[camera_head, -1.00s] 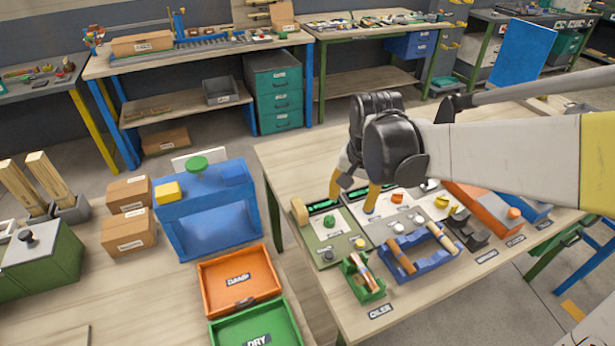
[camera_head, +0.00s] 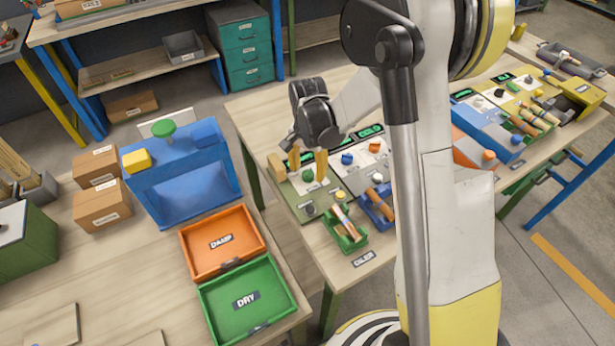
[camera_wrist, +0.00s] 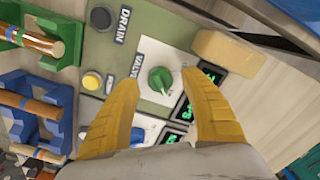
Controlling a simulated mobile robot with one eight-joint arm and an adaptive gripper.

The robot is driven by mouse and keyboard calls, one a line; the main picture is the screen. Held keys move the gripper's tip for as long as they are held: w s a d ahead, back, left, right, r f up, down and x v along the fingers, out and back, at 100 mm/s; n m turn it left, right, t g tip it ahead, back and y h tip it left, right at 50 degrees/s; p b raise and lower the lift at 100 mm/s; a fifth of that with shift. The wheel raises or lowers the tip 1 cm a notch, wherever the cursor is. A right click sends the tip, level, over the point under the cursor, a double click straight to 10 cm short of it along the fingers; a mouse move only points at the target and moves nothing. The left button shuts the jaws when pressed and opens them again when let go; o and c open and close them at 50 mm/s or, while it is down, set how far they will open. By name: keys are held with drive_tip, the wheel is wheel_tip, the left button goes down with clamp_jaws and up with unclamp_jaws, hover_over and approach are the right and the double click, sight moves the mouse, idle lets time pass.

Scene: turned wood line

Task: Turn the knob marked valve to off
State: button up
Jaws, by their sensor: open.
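The valve knob is a round green knob (camera_wrist: 160,80) on a white plate with the label "VALVE" (camera_wrist: 135,62) beside it. In the head view the green knob (camera_head: 308,175) sits on the leftmost green panel (camera_head: 326,200). My gripper (camera_wrist: 160,76) is open, with one yellow finger on each side of the knob in the wrist view. I cannot tell whether the fingers touch it. In the head view my gripper (camera_head: 307,160) points down over this panel. The knob's pointer setting is too small to read.
A grey knob (camera_wrist: 100,18) marked "DRAIN", a yellow button (camera_wrist: 92,81) and a blue knob (camera_wrist: 137,135) are close by. A wooden block (camera_wrist: 222,52) stands next to the plate. A green rack (camera_head: 345,228) holds rods in front. Lit green displays border the plate.

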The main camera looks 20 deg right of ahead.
drive_tip(key=shift+f, duration=0.9)
clamp_jaws()
